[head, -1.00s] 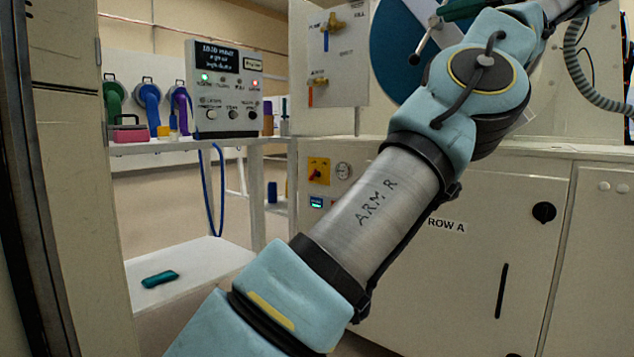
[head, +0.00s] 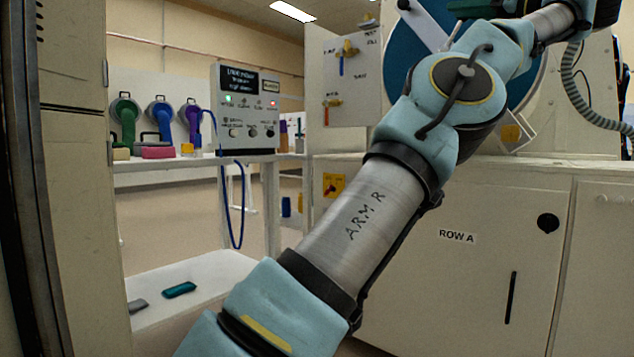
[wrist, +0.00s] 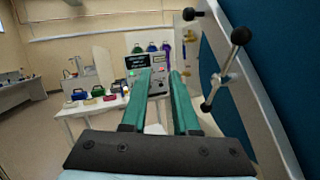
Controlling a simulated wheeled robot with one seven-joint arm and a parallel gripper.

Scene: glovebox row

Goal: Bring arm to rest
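My arm rises across the head view from the bottom left to the top right, bent at a pale blue joint, with "ARM R" on its grey tube. My gripper (wrist: 166,73) shows in the wrist view as two teal fingers standing apart, with a gap between them and nothing held. Beyond the fingers is the control box (wrist: 158,72). A large blue round panel (wrist: 285,70) with a pale bar and black knobs is close on the right of the wrist view. In the head view the gripper cannot be made out clearly.
In the head view, the control box (head: 246,110) stands on a white bench with green, blue and purple items (head: 160,119). A teal object (head: 179,290) lies on the lower shelf. The ROW A cabinet (head: 480,270) is behind my arm. A dark-edged post (head: 40,200) is close at left.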

